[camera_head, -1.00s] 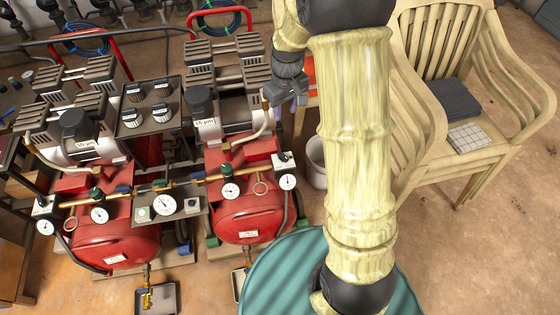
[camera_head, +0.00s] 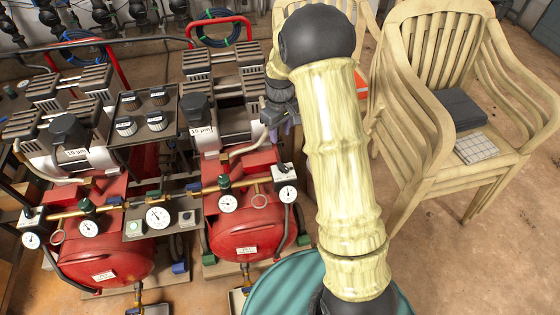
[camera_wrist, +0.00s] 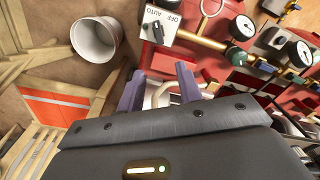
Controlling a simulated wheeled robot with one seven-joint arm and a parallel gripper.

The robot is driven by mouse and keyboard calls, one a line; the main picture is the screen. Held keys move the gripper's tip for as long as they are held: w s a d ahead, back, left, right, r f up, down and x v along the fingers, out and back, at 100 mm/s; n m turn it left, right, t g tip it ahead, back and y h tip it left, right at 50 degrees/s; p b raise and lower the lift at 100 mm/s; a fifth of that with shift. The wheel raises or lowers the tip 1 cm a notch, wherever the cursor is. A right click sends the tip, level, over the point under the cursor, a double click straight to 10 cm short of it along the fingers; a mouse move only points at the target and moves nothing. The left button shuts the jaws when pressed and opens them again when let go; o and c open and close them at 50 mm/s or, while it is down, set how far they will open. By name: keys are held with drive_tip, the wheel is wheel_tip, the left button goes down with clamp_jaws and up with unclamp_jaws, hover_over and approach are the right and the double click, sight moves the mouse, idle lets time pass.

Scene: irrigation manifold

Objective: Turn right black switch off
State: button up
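The right black switch (camera_wrist: 155,32) is a small black knob on a light box marked OFF and AUTO, near the top of the wrist view. In the head view, its box (camera_head: 284,172) stands at the right end of the right red compressor's brass pipe. My gripper (camera_wrist: 160,88) is open and empty, its two purple fingers apart and pointing toward the box. It does not touch the switch. In the head view, my gripper (camera_head: 287,122) is above the box and partly hidden by my arm. I cannot tell which mark the knob points to.
Pressure gauges (camera_head: 228,203) and brass valves line the pipe left of the switch. A second switch box (camera_head: 31,216) is at the far left. A white bucket (camera_wrist: 95,40) stands beside the box in the wrist view.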

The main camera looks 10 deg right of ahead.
sight(280, 163)
wheel_tip(280, 163, down, 14)
drive_tip(key=shift+f+b, duration=0.2)
drive_tip(key=shift+b, duration=0.85)
clamp_jaws()
